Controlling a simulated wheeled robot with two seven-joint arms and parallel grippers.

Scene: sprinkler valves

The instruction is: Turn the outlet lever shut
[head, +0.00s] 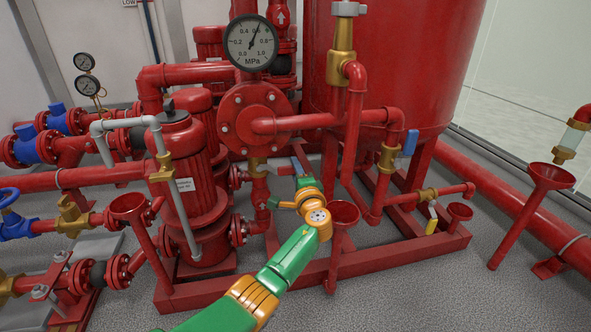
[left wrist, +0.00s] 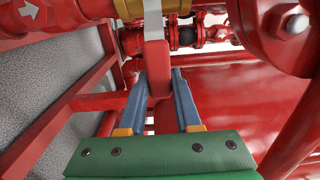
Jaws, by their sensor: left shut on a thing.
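A red lever (left wrist: 157,62) with a bare metal shank reaches out from a brass valve (left wrist: 135,10) in the left wrist view. In the head view this looks like the brass valve (head: 257,167) on the red pipe below the round flange, with its lever (head: 301,157) reaching right. My left gripper (head: 304,182) is at the lever's end. In the left wrist view its two blue-grey fingers (left wrist: 158,88) are on either side of the red grip, shut on it. The lever's far tip is partly hidden between the fingers. My right gripper is not in view.
A pressure gauge (head: 251,43) stands above the flange. A red funnel (head: 343,213) is just right of my left wrist. A blue-handled valve (head: 410,143) and a yellow-handled one (head: 431,226) are farther right. The front floor (head: 430,295) is clear.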

